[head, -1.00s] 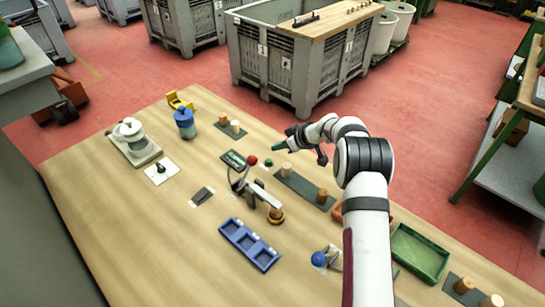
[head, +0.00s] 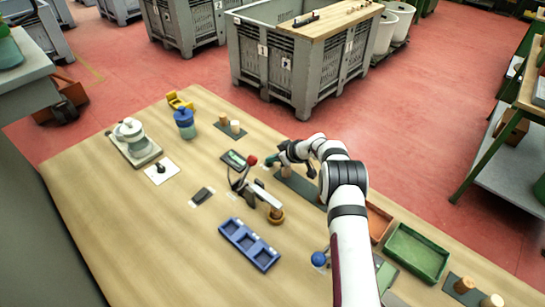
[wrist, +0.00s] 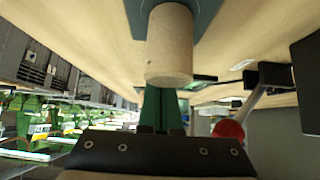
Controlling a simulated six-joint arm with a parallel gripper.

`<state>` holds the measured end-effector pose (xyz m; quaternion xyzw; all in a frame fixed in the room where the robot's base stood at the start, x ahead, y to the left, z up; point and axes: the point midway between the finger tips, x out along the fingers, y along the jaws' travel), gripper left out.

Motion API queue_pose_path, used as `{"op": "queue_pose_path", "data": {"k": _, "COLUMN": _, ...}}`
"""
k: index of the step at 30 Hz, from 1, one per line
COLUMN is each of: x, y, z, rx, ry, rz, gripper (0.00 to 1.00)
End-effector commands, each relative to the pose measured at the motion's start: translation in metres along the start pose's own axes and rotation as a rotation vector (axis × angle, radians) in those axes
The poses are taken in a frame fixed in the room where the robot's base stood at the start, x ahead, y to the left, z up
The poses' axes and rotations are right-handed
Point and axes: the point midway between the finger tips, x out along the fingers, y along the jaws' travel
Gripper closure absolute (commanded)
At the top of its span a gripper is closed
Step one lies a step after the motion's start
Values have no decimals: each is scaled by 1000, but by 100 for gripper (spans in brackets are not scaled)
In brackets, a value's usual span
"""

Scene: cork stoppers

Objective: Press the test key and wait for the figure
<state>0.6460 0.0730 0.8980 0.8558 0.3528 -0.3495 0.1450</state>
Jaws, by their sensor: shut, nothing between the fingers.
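My gripper (head: 271,160) is shut and empty, its green fingers pointing down beside the red-knobbed lever device. A small green key on a pale plate was visible here earlier; it is now mostly hidden by my fingers, and I cannot tell whether they touch it. A dark display with a green screen (head: 233,158) lies just left of the red knob (head: 252,160); its figure is too small to read. In the wrist view, my shut fingers (wrist: 160,112) show behind a cork stopper (wrist: 170,48), with the red knob (wrist: 228,129) at right.
The dark stopper plate (head: 298,186) lies under my arm. The lever device's metal arm (head: 264,196) stands close by. A blue three-part tray (head: 249,244), blue ball (head: 318,259) and green tray (head: 418,252) lie nearer. The table's left front is clear.

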Motion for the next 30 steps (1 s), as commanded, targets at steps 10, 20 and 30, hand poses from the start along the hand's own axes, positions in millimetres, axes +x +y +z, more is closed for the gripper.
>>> {"op": "queue_pose_path", "data": {"k": 10, "x": 8, "y": -4, "z": 14, "rx": -1, "ry": -19, "rz": -7, "gripper": 100}}
{"op": "queue_pose_path", "data": {"k": 20, "x": -37, "y": 2, "z": -28, "rx": -5, "ry": 1, "rz": 5, "gripper": 100}}
{"op": "queue_pose_path", "data": {"k": 30, "x": -112, "y": 2, "z": -30, "rx": -6, "ry": 5, "rz": 7, "gripper": 100}}
